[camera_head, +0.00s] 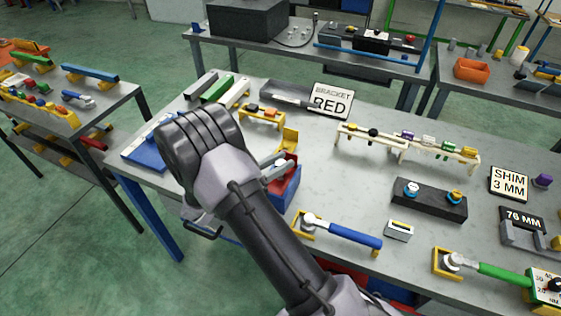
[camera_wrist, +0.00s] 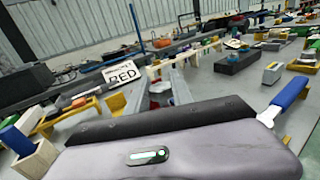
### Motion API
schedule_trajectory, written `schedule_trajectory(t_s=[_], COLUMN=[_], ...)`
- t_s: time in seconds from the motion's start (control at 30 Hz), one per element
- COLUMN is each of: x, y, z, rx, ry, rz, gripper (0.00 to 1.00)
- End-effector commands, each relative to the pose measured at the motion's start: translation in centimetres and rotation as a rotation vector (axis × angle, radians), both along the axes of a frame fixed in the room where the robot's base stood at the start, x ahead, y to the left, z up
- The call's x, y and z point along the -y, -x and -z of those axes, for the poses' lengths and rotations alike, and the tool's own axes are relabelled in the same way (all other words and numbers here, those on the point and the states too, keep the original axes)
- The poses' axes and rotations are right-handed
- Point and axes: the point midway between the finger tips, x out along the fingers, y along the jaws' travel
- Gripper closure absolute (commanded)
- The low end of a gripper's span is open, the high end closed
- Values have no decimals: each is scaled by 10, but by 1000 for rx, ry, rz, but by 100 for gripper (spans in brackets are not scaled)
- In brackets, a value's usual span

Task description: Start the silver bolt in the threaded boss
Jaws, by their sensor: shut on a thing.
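My gripper (camera_head: 273,168) is just beyond my wrist, beside a red and blue block-like fixture (camera_head: 284,188) on the near edge of the bench. In the wrist view my gripper (camera_wrist: 166,88) shows as grey fingers above the dark edge of my wrist, with red and blue parts close by. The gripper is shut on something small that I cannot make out. I cannot pick out the silver bolt or the threaded boss for certain. A dark block (camera_head: 428,205) to the right carries two capped pieces, one silver and blue (camera_head: 411,187), one orange and blue (camera_head: 455,196).
A blue-handled tool (camera_head: 345,234) in a yellow holder lies right of the fixture. Cream racks (camera_head: 405,149) and a "BRACKET RED" sign (camera_head: 331,100) stand behind. A green-handled tool (camera_head: 500,273) is at far right. The bench middle (camera_head: 335,180) is clear.

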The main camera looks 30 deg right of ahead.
Motion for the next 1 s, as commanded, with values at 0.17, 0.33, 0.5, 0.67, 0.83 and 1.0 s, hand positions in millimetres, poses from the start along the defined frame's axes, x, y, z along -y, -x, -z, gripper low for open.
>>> schedule_trajectory(t_s=[0.17,0.33,0.5,0.67,0.83,1.0], x=[0,0,0,0,0,0], y=[0,0,0,0,0,0], z=[5,9,14,18,22,26], rx=[0,0,1,1,0,0], ry=[0,0,0,0,0,0], rz=[0,0,0,0,0,0], gripper=[100,100,100,100,100,100])
